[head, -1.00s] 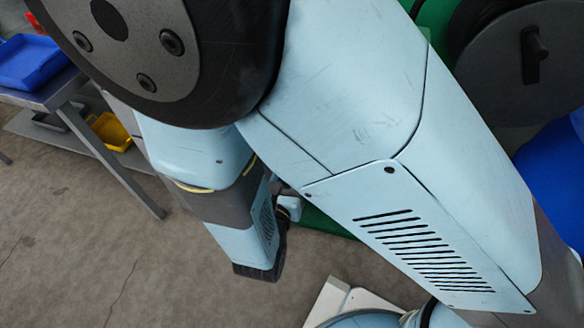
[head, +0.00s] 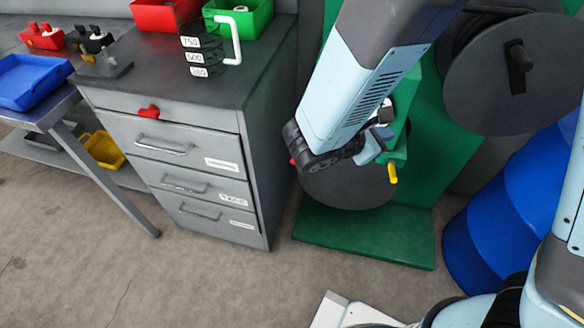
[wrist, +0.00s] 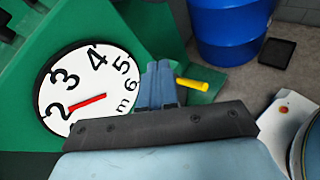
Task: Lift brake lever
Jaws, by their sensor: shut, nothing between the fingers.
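A yellow lever handle (head: 392,173) sticks out from the green machine (head: 365,232). I take it for the brake lever, though nothing labels it. In the wrist view the yellow handle (wrist: 193,84) lies just right of my gripper's fingers (wrist: 159,68), with its inner end hidden behind them. The fingers are together and empty; I cannot tell whether they touch the handle. In the head view my gripper (head: 370,150) is beside the machine, partly hidden by my arm, up and left of the handle.
A round dial (wrist: 90,88) with a red pointer is on the machine. A grey reel (head: 515,85) is above right. A blue barrel (head: 480,240) stands right, a grey drawer cabinet (head: 255,170) left, with a jug (head: 210,50) on top. Floor lies open in front.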

